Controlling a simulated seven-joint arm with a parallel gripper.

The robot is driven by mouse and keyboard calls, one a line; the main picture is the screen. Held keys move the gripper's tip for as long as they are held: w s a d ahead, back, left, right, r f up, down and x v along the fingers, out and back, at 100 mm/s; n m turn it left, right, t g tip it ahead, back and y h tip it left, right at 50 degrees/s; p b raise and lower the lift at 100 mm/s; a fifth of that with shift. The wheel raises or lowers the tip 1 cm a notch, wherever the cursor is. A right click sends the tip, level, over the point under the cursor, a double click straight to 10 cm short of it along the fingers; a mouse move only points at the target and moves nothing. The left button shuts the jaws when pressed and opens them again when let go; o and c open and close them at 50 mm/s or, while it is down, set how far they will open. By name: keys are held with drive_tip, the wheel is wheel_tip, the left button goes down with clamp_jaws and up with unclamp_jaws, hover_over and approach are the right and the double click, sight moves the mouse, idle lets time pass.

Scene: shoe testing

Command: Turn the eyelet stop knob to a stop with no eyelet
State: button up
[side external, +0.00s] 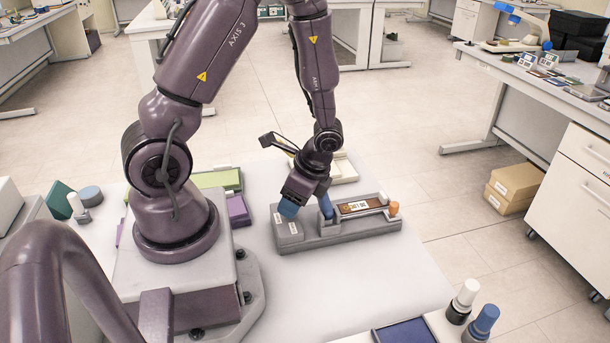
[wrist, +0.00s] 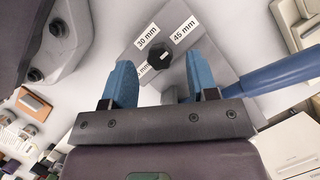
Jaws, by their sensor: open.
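The eyelet stop knob (wrist: 159,58) is a small black knob on a grey plate, with a light mark on its top. White labels reading "30 mm" (wrist: 147,37) and "45 mm" (wrist: 185,28) stand beside it, and a third label (wrist: 143,70) is partly hidden by a finger. My gripper (wrist: 159,62) is open, its two blue fingers on either side of the knob with gaps visible; I cannot tell its height above the plate. In the side view my gripper (side external: 289,209) is over the left end of the grey fixture (side external: 340,238) and the knob is hidden.
A blue handle (side external: 325,206) stands close right of my gripper; it also shows in the wrist view (wrist: 270,80). A labelled brown strip (side external: 360,206) and an orange knob (side external: 394,208) are at the fixture's right. Green (side external: 220,180) and purple (side external: 238,210) blocks lie left.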

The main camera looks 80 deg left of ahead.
drive_tip(key=v, duration=1.1)
drive_tip(key=shift+r, duration=0.15)
drive_tip(key=s+d+r+n+t+h, duration=0.1)
drive_tip(key=s+d+r+n+t, duration=0.1)
drive_tip(key=r, duration=0.6)
drive_tip(key=s+d+r+n+t+h, duration=0.1)
drive_tip(key=s+d+r+n+t, duration=0.1)
drive_tip(key=d+r+n+t, duration=0.3)
wheel_tip(320, 180, up, 3)
drive_tip(key=shift+s+d+r+t+h, duration=0.25)
drive_tip(key=shift+s+d+t+h, duration=0.1)
drive_tip(key=shift+d+t, duration=0.75)
